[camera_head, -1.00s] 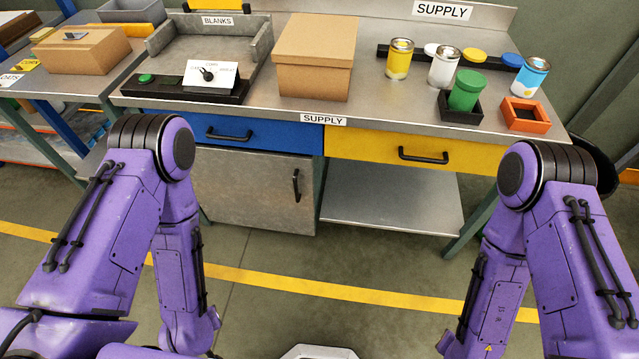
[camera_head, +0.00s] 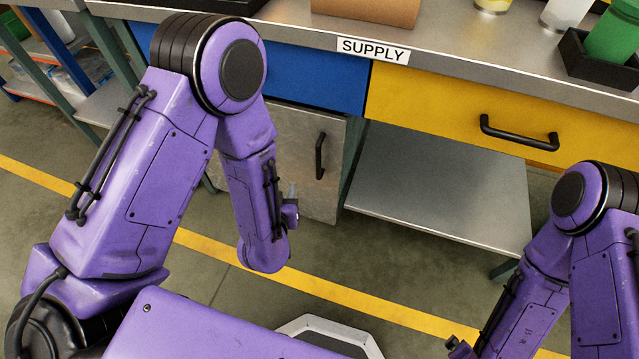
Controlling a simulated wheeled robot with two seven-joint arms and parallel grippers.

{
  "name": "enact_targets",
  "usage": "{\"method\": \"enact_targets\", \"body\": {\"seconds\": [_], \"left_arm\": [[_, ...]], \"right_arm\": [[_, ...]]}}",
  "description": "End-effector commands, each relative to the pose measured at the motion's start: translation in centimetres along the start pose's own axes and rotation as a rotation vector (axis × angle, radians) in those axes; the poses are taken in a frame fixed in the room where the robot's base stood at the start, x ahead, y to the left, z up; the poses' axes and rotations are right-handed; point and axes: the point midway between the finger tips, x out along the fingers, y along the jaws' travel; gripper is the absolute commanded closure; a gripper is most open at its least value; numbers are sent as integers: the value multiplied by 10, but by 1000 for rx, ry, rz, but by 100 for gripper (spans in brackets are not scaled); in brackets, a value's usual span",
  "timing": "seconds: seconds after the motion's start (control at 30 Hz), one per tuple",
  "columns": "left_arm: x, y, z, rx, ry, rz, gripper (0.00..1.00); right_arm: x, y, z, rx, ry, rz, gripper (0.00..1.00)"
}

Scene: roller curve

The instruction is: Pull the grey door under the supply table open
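The grey door (camera_head: 316,198) is under the supply table (camera_head: 450,62), below the blue drawer (camera_head: 315,78). It looks shut, and my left arm covers its left part. Its black upright handle (camera_head: 320,156) is near the door's right edge. My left gripper (camera_head: 291,194) shows only as a small grey tip beyond my purple wrist, in front of the door, a little below and left of the handle. It looks apart from the handle; its fingers are mostly hidden, so I cannot tell whether it is open. My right arm is at the lower right, its gripper not visible.
A yellow drawer (camera_head: 440,112) with a black handle (camera_head: 518,134) is right of the blue drawer. Below it is a grey shelf (camera_head: 440,195). The floor before the door is clear, with a yellow line (camera_head: 340,295). A cardboard box (camera_head: 365,10) stands on the table.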

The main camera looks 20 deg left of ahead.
Motion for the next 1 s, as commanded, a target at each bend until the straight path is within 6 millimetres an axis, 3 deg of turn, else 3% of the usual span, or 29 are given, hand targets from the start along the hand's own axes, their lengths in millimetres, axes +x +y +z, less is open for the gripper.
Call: {"method": "enact_targets", "body": {"seconds": [0.03, 0.1, 0.2, 0.3, 0.53, 0.8, 1.0], "left_arm": [[26, 12, 29, 13, 79, 24, 62], [39, 30, 28, 32, 186, 46, 62], [48, 49, 25, 53, 312, 65, 62], [50, 61, 20, 65, 397, 72, 62], [56, 71, 6, 69, 456, 73, 62], [110, 74, -18, 66, 453, 71, 62], [136, 78, -32, 69, 452, 73, 62]], "right_arm": [[55, -5, 22, 0, 0, 0, 0], [87, -8, 36, 0, 0, 0, 0], [121, -11, 50, 0, 0, 0, 0], [141, -13, 58, 0, 0, 0, 0], [149, -14, 61, 0, 1, 0, 0], [160, -15, 66, 0, 0, 0, 0], [165, -15, 69, 1, -1, 0, 0]]}}
